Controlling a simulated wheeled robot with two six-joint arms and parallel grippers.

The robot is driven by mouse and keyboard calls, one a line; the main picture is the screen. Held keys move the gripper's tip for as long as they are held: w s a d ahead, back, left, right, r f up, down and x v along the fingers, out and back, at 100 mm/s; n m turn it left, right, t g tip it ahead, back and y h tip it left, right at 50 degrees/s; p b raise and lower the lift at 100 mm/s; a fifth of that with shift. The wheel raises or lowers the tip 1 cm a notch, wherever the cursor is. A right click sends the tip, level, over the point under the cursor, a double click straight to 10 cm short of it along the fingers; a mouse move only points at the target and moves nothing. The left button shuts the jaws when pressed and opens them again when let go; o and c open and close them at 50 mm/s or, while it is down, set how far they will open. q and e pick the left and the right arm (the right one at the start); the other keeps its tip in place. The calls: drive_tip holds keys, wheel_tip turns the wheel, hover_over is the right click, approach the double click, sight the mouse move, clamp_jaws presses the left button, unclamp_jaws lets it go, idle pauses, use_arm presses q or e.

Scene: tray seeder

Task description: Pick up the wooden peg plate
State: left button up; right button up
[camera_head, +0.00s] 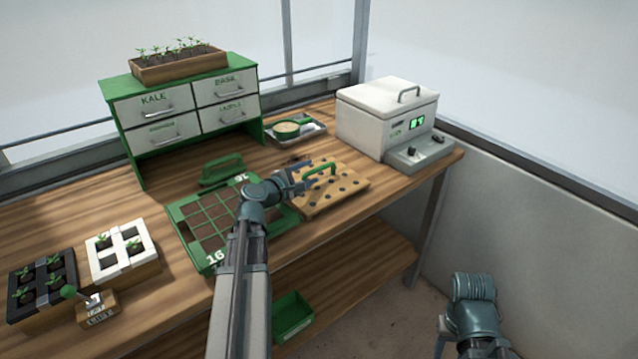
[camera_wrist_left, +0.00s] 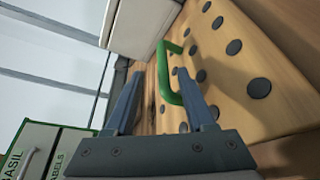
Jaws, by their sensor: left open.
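The wooden peg plate (camera_head: 345,197) is a light board with dark round holes and a green arched handle (camera_head: 322,168). It lies on the bench right of the green-framed tray. My left gripper (camera_head: 303,174) is open and empty at the plate's left side, close to the handle. In the left wrist view, the plate (camera_wrist_left: 225,60) fills the right side. The handle (camera_wrist_left: 163,70) shows between and just beyond the open fingertips (camera_wrist_left: 159,78); I cannot tell whether they touch. My right arm shows at lower right, its gripper out of view.
The green-framed seed tray (camera_head: 183,213) lies under my left forearm. A white lidded machine (camera_head: 365,125) stands behind the plate to the right. A drawer cabinet (camera_head: 124,85) and seedling blocks (camera_head: 150,262) stand left.

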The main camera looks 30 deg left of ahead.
sight(313, 172)
use_arm(q)
drive_tip(key=x, duration=0.3)
drive_tip(key=b+x, duration=0.1)
drive_tip(key=shift+w+f, duration=0.15)
drive_tip(key=shift+f, duration=0.15)
drive_tip(key=shift+d, duration=0.1)
clamp_jaws()
idle(1.0)
